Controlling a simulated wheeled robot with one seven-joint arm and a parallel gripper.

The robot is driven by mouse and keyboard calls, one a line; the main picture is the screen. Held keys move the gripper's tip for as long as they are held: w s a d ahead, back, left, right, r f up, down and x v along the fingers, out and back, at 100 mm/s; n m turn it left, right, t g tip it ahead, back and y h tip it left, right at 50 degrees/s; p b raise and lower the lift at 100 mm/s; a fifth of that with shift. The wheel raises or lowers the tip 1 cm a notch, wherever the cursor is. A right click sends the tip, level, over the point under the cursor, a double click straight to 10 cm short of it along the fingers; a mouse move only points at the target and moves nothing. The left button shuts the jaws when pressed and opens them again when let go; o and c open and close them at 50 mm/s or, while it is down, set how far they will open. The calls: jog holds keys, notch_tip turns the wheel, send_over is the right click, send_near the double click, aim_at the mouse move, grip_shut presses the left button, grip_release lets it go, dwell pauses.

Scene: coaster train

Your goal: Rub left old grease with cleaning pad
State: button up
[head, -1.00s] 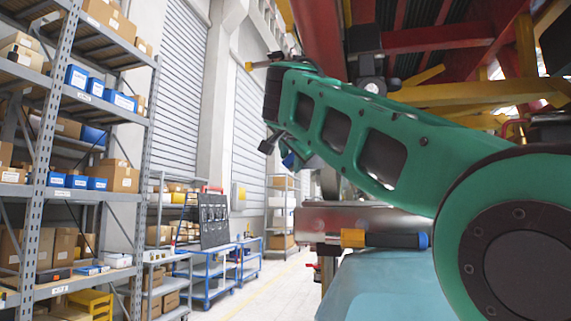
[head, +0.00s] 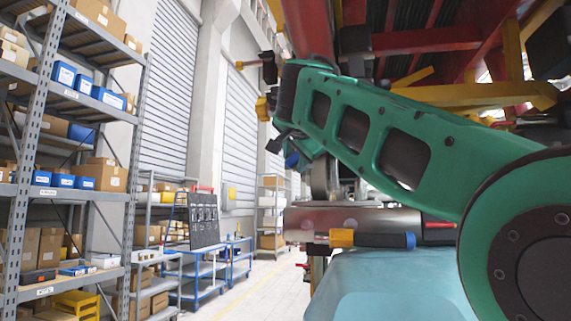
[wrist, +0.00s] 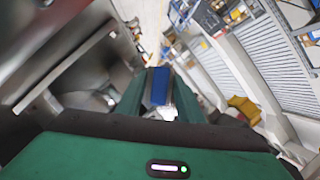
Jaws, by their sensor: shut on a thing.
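In the wrist view, the green fingers of my gripper (wrist: 158,97) are closed on a blue block-like thing, which I take to be the cleaning pad (wrist: 160,86). Large grey metal parts (wrist: 75,75) fill the left of this view, close beside the gripper. I cannot make out a clear patch of old grease on them. I cannot tell whether the pad touches metal. In the head view, my green arm hides most of the gripper. A small blue patch (head: 292,160) shows below the arm's far end; I cannot tell if it is the pad.
A metal beam (head: 350,221) with a yellow-and-black handled tool (head: 372,239) lies below my arm. Red and yellow framework (head: 430,42) hangs overhead. Shelves of boxes (head: 72,150) and blue carts (head: 200,268) stand left. The aisle floor (head: 265,290) is clear.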

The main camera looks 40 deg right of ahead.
jog(key=shift+o, duration=0.2)
jog(key=shift+s+d+r, duration=0.1)
jog(key=shift+s+d, duration=1)
jog(key=shift+s, duration=0.05)
jog(key=shift+w+a+r, duration=0.2)
jog(key=shift+w+a, duration=0.45)
jog(key=shift+w, duration=0.15)
jog(key=shift+w+a+f, duration=0.15)
jog(key=shift+w+a, duration=0.6)
jog(key=shift+w, duration=0.15)
jog(key=shift+w+a+f, duration=0.1)
jog(key=shift+w+a, duration=0.65)
jog(key=shift+w, duration=0.1)
jog(key=s+a, duration=0.3)
jog(key=a, duration=0.1)
jog(key=shift+s+a, duration=0.35)
jog(key=shift+a, duration=0.05)
jog(key=shift+s+a, duration=0.9)
jog(key=shift+a, duration=0.25)
